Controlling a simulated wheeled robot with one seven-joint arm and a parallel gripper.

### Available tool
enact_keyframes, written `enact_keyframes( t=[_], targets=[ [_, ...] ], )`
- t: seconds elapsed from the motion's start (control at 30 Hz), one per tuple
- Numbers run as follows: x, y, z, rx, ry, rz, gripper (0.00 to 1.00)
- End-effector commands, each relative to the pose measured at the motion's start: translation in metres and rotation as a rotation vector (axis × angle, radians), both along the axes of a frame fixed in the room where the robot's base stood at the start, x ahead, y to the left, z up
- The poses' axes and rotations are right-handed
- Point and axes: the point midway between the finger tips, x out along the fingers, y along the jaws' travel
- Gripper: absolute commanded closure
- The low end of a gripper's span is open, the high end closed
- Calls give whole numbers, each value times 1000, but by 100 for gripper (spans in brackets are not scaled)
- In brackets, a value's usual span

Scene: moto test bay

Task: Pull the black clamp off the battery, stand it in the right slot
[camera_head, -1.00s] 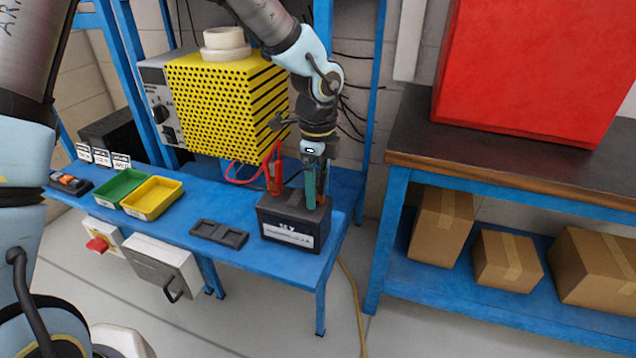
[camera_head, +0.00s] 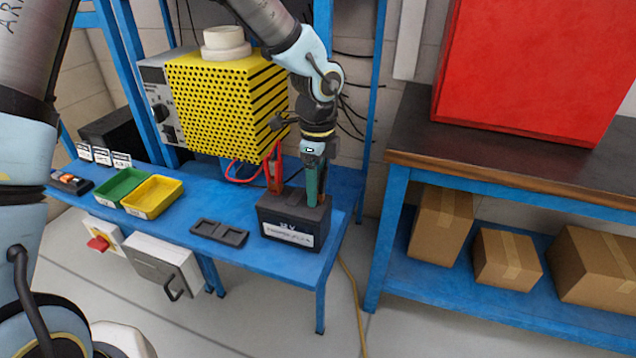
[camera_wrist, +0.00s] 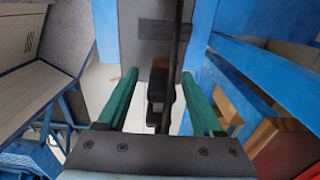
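The dark battery (camera_head: 290,232) with a white front label stands at the right end of the blue bench. A red clamp (camera_head: 275,172) stands on its back left part. My gripper (camera_head: 313,198) points down over the battery's right part, its green fingers low near the top. In the wrist view my gripper (camera_wrist: 158,75) has its fingers spread, with the black clamp (camera_wrist: 157,88) between them and visible gaps on both sides. In the head view the black clamp is mostly hidden by the fingers. The dark two-slot holder (camera_head: 220,233) lies left of the battery; both slots look empty.
A green tray (camera_head: 119,187) and a yellow tray (camera_head: 153,197) sit further left on the bench (camera_head: 185,222). A yellow perforated box (camera_head: 220,105) stands behind, with a red cable (camera_head: 240,175) near the red clamp. Bare bench separates holder and trays.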

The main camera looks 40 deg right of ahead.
Motion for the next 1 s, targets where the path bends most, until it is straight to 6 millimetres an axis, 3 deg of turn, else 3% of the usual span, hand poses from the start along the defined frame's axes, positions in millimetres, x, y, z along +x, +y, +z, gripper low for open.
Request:
enact_keyframes(
  t=[0.07,0.57,1.0],
  targets=[
    [0,0,0,0,0,0,42],
    [0,0,0,0,0,0,99],
    [0,0,0,0,0,0,100]
  ],
)
